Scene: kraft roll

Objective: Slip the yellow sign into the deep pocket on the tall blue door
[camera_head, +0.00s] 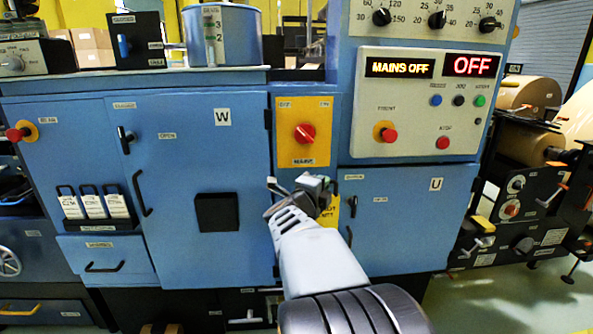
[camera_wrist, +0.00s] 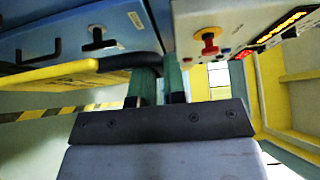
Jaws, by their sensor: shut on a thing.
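My gripper (camera_head: 318,188) is shut on the yellow sign (camera_head: 329,214), held in front of the machine between the two doors. Much of the sign is hidden behind my gripper and arm in the head view. In the wrist view the sign (camera_wrist: 62,74) sticks out to the left of my fingers (camera_wrist: 160,84), with a black strip at the held end. The tall blue door (camera_head: 183,165), marked W, is shut, left of my gripper. A black pocket (camera_head: 217,212) is on its lower part, apart from the sign. Whether the pocket holds anything cannot be told.
A yellow plate with a red mains switch (camera_head: 305,134) is above my gripper. A second blue door (camera_head: 405,225), marked U, is at the right under the control panel (camera_head: 425,105), which reads MAINS OFF. Door W has a black handle (camera_head: 142,193) left of the pocket.

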